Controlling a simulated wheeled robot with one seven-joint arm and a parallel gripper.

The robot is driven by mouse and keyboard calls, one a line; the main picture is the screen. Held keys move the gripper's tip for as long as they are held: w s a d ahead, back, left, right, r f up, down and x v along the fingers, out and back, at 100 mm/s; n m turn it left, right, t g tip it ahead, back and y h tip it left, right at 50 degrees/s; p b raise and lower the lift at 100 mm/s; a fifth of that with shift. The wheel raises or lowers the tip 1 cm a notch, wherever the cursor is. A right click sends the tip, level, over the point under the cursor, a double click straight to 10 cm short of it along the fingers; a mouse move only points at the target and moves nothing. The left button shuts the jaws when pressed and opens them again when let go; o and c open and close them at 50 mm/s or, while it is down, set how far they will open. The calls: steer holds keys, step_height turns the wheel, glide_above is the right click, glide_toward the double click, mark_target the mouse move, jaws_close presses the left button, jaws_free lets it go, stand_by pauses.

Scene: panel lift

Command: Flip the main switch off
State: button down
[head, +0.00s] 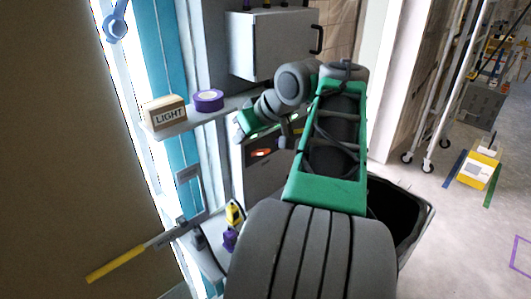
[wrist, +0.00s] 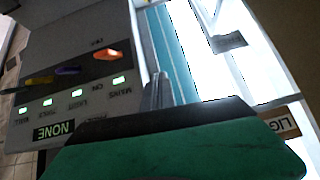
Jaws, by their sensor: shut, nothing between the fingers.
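The main switch is an orange-lit rocker (wrist: 113,53) on a grey panel (wrist: 70,28) in the wrist view, near small lit green labels, one reading MAINS. In the head view the orange switch (head: 261,153) shows on the panel front, below the shelf and close to my gripper. My gripper (wrist: 158,88) is shut and empty. In the wrist view its fingertips lie beside the panel's edge, apart from the switch. In the head view my arm partly covers the panel and the fingertips are hard to make out.
A shelf (head: 180,121) holds a box marked LIGHT (head: 164,113) and a purple tape roll (head: 208,100). A grey cabinet (head: 268,45) hangs above. A yellow-handled tool (head: 115,263) is at lower left. The floor at right is partly clear.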

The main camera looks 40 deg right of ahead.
glide_toward(266, 150)
steer(key=r, duration=0.2)
steer(key=shift+f+n+t+b, duration=0.1)
steer(key=shift+n+t+b, duration=0.2)
steer(key=shift+t+b, duration=0.15)
steer(key=b+x, duration=0.1)
steer(key=x, duration=0.9)
steer(key=shift+s+d, duration=0.1)
steer(key=shift+d, duration=0.1)
steer(key=shift+a, duration=0.1)
steer(key=shift+f, duration=0.1)
